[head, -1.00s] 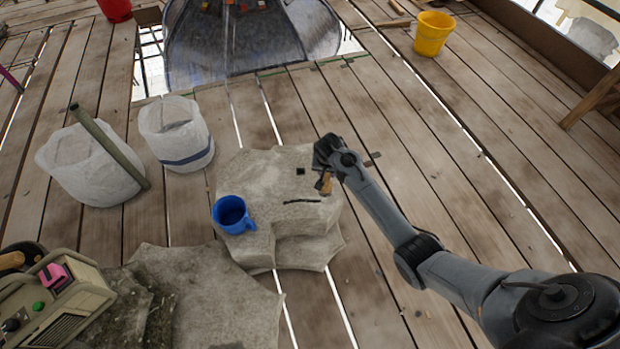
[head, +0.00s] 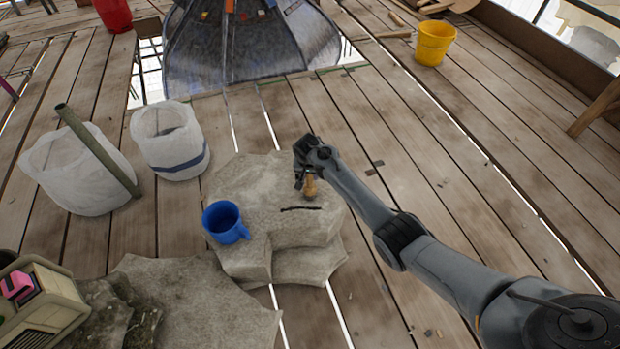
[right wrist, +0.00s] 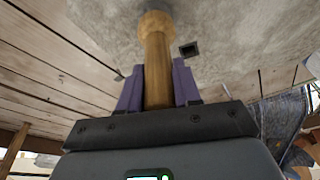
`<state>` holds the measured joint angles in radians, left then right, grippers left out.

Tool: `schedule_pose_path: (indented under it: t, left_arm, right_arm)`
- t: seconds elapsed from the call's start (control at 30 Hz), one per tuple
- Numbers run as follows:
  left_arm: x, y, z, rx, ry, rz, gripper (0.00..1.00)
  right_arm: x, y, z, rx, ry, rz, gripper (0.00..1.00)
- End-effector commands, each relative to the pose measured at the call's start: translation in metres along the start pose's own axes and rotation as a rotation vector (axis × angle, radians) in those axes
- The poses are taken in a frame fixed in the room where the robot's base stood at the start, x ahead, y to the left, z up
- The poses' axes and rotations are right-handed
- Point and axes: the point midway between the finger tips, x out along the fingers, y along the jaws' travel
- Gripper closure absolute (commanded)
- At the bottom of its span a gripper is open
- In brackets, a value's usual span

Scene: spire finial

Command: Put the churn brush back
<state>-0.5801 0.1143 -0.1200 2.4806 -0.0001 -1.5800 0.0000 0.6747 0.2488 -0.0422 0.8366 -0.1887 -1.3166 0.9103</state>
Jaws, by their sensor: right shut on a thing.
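My right gripper (head: 304,178) is shut on a wooden, turned piece, apparently the churn brush (head: 310,187). In the right wrist view, the purple fingers (right wrist: 158,88) clasp the brush's brown shaft (right wrist: 157,65) on both sides, and its wider rounded end points away from the gripper toward the stone. In the head view, the gripper is over the right part of the pale stone slab (head: 250,185). A small dark square hole (right wrist: 188,49) shows in the slab beside the brush end. I cannot tell if the brush touches the stone. My left gripper is out of view.
Two white sacks (head: 170,140) stand to the left, one with a green pole (head: 98,150). A yellow bucket (head: 433,43) stands far right. Plank floor right of the slab is mostly clear.

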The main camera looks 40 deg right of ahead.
Motion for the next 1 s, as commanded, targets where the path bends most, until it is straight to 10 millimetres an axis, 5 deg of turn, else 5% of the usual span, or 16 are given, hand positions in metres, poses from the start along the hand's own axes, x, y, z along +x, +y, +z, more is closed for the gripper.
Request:
schedule_pose_path:
  t: [0.47, 0.5, 0.63, 1.0]
  left_arm:
    - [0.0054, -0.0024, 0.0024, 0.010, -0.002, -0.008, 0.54]
    - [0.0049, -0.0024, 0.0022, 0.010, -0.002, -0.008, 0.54]
    - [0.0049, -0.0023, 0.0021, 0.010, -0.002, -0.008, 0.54]
    - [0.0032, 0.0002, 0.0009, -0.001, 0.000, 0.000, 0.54]
  right_arm:
    - [0.0079, -0.0003, 0.0016, 0.001, 0.001, -0.001, 1.00]
    - [0.0075, -0.0001, 0.0017, 0.000, 0.001, -0.001, 0.61]
    - [0.0074, -0.0001, 0.0017, 0.000, 0.001, -0.001, 0.41]
    - [0.0033, -0.0002, 0.0003, 0.001, 0.002, -0.001, 0.41]
